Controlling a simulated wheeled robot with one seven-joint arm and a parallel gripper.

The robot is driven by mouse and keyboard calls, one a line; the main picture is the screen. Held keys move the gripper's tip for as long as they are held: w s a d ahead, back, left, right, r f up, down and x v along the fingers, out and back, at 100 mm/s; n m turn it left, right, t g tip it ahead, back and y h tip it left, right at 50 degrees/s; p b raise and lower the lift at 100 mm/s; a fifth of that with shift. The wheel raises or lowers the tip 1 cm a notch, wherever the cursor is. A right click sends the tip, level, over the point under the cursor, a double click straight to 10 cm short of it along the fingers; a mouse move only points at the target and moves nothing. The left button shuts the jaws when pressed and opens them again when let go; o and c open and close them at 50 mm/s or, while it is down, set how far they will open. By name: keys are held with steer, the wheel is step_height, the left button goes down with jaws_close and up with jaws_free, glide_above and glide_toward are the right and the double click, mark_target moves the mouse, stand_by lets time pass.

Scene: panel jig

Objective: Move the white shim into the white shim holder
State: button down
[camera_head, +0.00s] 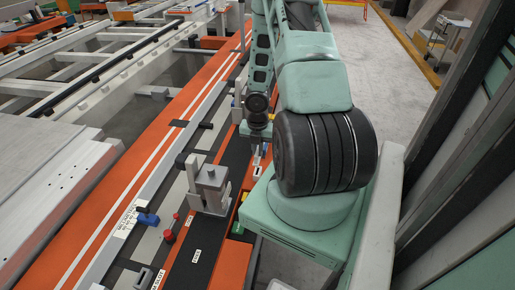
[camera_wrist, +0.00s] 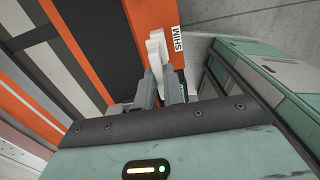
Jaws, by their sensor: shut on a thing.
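In the wrist view my gripper (camera_wrist: 162,82) is shut on the white shim (camera_wrist: 156,48). The shim stands out beyond the fingertips, over the edge between a dark strip and an orange strip. A white label reading SHIM (camera_wrist: 178,40) is on the orange strip just right of the shim. I cannot identify the white shim holder with certainty in either view.
In the head view a grey metal block (camera_head: 208,187) stands on the dark strip of the orange jig rail. Red knobs (camera_head: 169,236) and a blue clamp (camera_head: 147,217) sit nearer. A white panel (camera_head: 45,185) lies at left. Grey floor is open at the upper right.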

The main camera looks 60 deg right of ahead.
mark_target(257, 161)
steer(key=shift+f+b, duration=0.55)
steer(key=shift+f, duration=0.5)
steer(key=shift+f+b, duration=1.45)
steer(key=shift+f, duration=0.6)
stand_by(1.2)
steer(key=c, duration=1.4)
jaws_free()
steer(key=shift+c, duration=0.2)
steer(key=shift+r, duration=0.1)
step_height(257, 161, up, 17)
steer(key=p, duration=0.7)
steer(key=shift+r+p, duration=0.15)
steer(key=shift+p, duration=0.2)
